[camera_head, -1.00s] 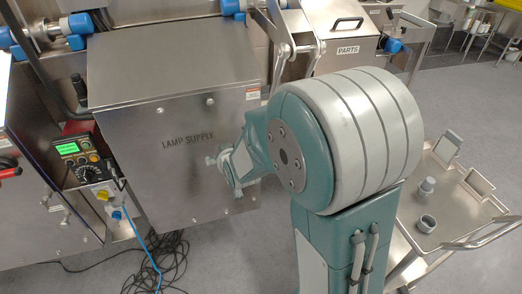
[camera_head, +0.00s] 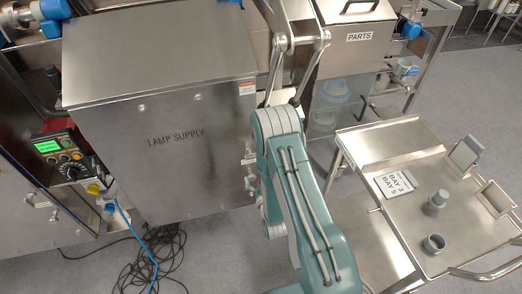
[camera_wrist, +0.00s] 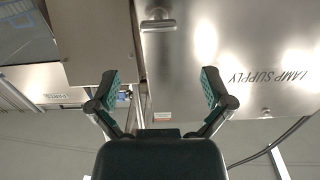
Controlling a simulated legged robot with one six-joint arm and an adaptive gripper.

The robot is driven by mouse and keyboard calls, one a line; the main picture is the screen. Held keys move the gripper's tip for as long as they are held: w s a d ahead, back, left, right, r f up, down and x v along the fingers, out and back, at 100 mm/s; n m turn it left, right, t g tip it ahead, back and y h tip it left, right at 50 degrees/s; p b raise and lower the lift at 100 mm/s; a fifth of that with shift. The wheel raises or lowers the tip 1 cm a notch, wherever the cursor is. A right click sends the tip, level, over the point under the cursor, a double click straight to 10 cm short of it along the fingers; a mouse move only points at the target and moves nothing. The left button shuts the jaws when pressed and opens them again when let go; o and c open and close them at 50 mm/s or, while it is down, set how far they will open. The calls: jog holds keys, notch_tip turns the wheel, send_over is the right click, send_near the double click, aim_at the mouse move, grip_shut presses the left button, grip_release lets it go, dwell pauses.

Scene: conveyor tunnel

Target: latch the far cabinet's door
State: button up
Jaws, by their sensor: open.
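The lamp supply cabinet (camera_head: 165,165) is a steel box with a closed-looking front marked LAMP SUPPLY; the same front fills the right of the wrist view (camera_wrist: 250,45), upside down. A small metal latch or handle (camera_wrist: 158,23) sits at the edge of this front in the wrist view, beyond my fingertips and between their lines. In the head view a latch (camera_head: 249,160) shows at the front's right edge, partly behind my arm. My gripper (camera_wrist: 162,87) is open and empty, apart from the latch. The head view hides it behind my arm. Whether the latch is engaged I cannot tell.
A steel cabinet (camera_head: 30,225) and control panel (camera_head: 65,155) stand at left. A PARTS box (camera_head: 350,55) is behind. A cart (camera_head: 395,225) with grey cups and a bay card stands at right.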

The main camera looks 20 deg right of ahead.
aim_at(252, 155)
jog(key=w, duration=0.9)
jog(key=shift+w+d+f, duration=0.25)
jog(key=shift+f, duration=0.15)
jog(key=shift+w, duration=0.25)
jog(key=shift+w+a, duration=0.1)
jog(key=shift+a, duration=0.2)
jog(key=shift+d, duration=0.15)
jog(key=c, duration=1.1)
